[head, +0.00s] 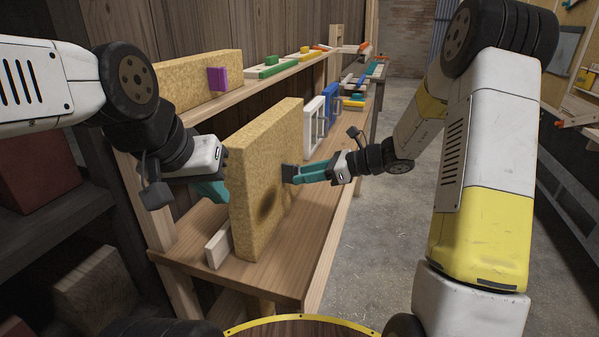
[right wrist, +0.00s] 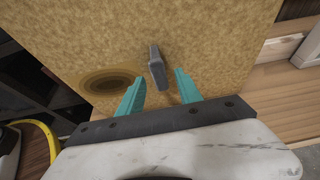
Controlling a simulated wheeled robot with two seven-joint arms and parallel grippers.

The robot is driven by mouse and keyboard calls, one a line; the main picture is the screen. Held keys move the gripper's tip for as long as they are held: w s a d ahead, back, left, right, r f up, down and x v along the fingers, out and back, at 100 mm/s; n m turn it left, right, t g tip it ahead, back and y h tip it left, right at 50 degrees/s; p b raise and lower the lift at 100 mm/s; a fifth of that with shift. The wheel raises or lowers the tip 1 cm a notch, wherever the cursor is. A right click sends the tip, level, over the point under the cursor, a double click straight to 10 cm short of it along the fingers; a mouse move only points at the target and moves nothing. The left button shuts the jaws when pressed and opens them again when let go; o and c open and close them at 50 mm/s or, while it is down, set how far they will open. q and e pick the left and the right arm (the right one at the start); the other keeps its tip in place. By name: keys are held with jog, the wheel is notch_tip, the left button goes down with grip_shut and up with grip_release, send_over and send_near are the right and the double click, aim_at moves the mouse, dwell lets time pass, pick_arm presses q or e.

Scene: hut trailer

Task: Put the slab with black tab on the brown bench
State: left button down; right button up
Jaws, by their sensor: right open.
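The tan slab (head: 262,165) stands upright on the wooden bench (head: 285,262), with a dark round stain on its face. Its black tab (head: 290,173) sticks out toward my right gripper (head: 297,174). In the right wrist view the tab (right wrist: 157,68) sits just ahead of and between the tips of my open right gripper (right wrist: 158,78); I see no contact. My left gripper (head: 215,188) is at the slab's left side. Its teal fingers are partly hidden, so its opening and any contact cannot be told.
A pale block (head: 218,243) sits at the slab's lower left. White (head: 313,125) and blue (head: 331,105) frames stand behind it on the bench. An upper shelf (head: 225,97) holds another slab (head: 200,82) with a purple tab. Bare bench shows in front of the slab.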

jog(key=v, duration=0.9)
jog(key=s+a+r+n+g+h, duration=0.1)
jog(key=s+r+n+h, duration=0.2)
jog(key=s+n, duration=0.4)
jog(key=s+r+n+g+h, duration=0.1)
jog(key=s+r+n+h, duration=0.15)
jog(key=s+n, duration=0.45)
jog(key=s+d+r+n+t+h, duration=0.3)
jog(key=s+d+n+t+h, duration=0.1)
jog(key=s+n, duration=0.4)
jog(key=shift+s+d+r+h, duration=0.2)
jog(key=shift+s+d+h, duration=0.55)
jog(key=shift+s, duration=0.55)
jog(key=shift+d, duration=0.1)
